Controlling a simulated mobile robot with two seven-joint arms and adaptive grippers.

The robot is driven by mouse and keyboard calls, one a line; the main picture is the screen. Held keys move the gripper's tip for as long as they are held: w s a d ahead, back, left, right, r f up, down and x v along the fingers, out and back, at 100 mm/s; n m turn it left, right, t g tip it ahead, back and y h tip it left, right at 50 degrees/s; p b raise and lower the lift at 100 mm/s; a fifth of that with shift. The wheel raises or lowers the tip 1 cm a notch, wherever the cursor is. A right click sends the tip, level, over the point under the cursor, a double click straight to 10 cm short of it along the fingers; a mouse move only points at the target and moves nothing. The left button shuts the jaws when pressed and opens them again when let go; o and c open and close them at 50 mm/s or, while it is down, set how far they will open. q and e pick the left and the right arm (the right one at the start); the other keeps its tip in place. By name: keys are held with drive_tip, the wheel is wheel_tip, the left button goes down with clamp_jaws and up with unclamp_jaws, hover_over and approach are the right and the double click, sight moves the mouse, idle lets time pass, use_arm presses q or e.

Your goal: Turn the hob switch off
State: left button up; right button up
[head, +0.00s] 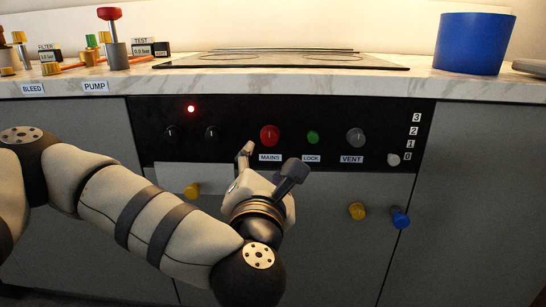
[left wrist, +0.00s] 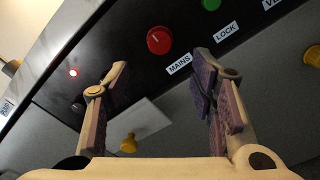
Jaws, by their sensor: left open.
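A black control panel (head: 370,115) runs along the cabinet front below the hob (head: 290,60). No label reading "hob" is legible. The panel carries a red MAINS knob (head: 269,135), a green LOCK button (head: 312,137), a grey VENT knob (head: 355,137), two black knobs (head: 211,132) and a lit red lamp (head: 191,109). My left gripper (head: 270,160) is open and empty in front of the panel, just below the red knob. In the left wrist view the red knob (left wrist: 159,40) shows beyond and between the open fingers. My right gripper is not in view.
A white slider knob (head: 393,159) sits at 0 beside a 0 to 3 scale. Yellow (head: 357,211) and blue (head: 400,217) knobs stick out of the cabinet front at the right. A blue pot (head: 473,43) and pump fittings (head: 115,50) stand on the worktop.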

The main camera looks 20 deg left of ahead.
sight(269, 140)
use_arm(q)
drive_tip(key=b+x, duration=0.1)
drive_tip(key=x, duration=1)
drive_tip(key=shift+w+a+b, duration=0.15)
drive_tip(key=shift+w+b, duration=0.1)
drive_tip(key=shift+b, duration=0.1)
drive_tip(key=c, duration=1.2)
